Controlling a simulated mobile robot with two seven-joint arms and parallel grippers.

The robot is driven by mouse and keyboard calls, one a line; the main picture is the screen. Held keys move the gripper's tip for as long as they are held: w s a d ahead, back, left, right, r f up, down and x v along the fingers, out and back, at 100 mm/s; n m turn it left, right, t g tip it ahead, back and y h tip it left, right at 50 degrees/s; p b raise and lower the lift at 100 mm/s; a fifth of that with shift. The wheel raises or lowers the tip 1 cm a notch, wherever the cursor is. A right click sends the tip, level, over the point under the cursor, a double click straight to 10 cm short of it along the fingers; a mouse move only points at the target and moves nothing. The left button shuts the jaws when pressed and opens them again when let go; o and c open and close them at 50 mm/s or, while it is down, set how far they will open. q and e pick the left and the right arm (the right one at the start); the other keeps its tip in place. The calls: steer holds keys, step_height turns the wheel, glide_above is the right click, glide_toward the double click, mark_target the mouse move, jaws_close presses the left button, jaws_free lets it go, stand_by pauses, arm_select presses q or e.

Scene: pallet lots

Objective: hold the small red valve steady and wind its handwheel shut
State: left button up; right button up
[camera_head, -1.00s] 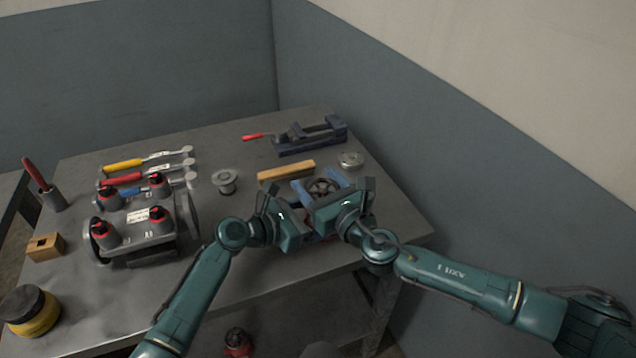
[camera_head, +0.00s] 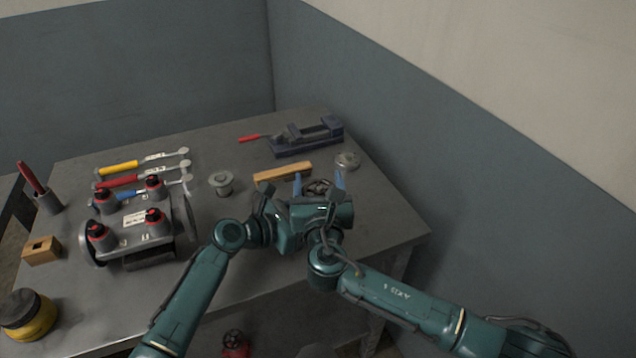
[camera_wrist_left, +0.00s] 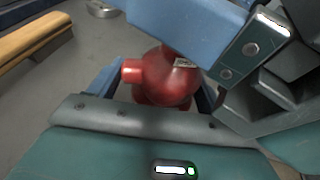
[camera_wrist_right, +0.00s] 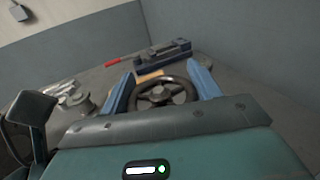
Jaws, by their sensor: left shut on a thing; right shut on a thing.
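The small red valve (camera_wrist_left: 168,78) has a round red body with a side stub, seen in the left wrist view. My left gripper (camera_wrist_left: 158,88) is shut on this body, one blue finger on either side. The dark spoked handwheel (camera_wrist_right: 160,94) shows in the right wrist view. My right gripper (camera_wrist_right: 161,88) is shut on the handwheel, its blue fingers at opposite sides of the rim. In the head view the handwheel (camera_head: 319,187) shows between the right gripper's fingertips (camera_head: 318,181); the grippers hide the valve body there.
A wooden bar (camera_head: 283,173), a blue vise (camera_head: 306,137) and a round metal part (camera_head: 347,161) lie behind the grippers. A spool (camera_head: 221,183) and a grey fixture (camera_head: 140,230) stand left. Another red valve-like object (camera_head: 235,343) is low, beyond the table's front edge.

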stand_by(0.4)
steer(key=o, duration=1)
steer(key=s, duration=1.2)
steer(key=shift+d, duration=0.3)
